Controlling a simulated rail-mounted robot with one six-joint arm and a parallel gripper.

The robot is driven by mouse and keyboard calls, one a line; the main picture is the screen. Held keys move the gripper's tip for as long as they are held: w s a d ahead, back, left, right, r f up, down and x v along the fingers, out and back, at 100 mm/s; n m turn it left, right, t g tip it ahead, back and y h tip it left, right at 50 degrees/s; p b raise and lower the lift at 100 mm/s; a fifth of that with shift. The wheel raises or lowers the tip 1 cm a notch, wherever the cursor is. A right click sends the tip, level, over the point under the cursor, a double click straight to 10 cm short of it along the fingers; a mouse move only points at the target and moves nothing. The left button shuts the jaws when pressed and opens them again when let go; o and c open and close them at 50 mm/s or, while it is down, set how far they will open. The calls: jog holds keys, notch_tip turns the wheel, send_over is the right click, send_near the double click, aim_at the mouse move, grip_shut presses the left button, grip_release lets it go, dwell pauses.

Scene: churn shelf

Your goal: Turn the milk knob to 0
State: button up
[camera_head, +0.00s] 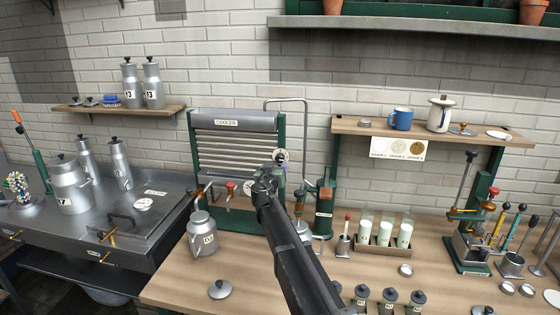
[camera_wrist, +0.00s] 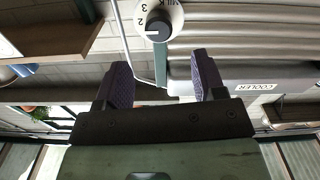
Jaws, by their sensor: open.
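The milk knob (camera_wrist: 159,27) is a dark round knob on a white dial at the top of the wrist view, which shows the scene upside down. The digits 2 and 3 and part of the word MILK are readable on the dial. A white mark on the knob points left, just below the 2 in that picture. My gripper (camera_wrist: 163,76) is open and empty, its two purple-grey fingers apart with the knob lined up beyond the gap. In the head view, the pale dial (camera_head: 281,156) shows just above my gripper (camera_head: 268,176); contact is not visible.
The ribbed cooler (camera_head: 240,155) stands behind my gripper, with a bent pipe (camera_head: 306,120) to its right. A milk can (camera_head: 203,235), a loose lid (camera_head: 220,289) and a rack of glasses (camera_head: 385,248) stand on the counter. A shelf (camera_head: 430,133) projects at right.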

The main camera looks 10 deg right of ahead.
aim_at(279, 160)
jog(key=x, duration=0.8)
jog(key=shift+w+d+f, duration=0.1)
jog(key=c, duration=0.9)
jog(key=shift+n, duration=0.4)
jog(key=n, duration=0.3)
jog(key=shift+n, duration=0.3)
jog(key=n, duration=0.9)
jog(key=shift+f+n, duration=0.1)
jog(key=shift+n, duration=2.2)
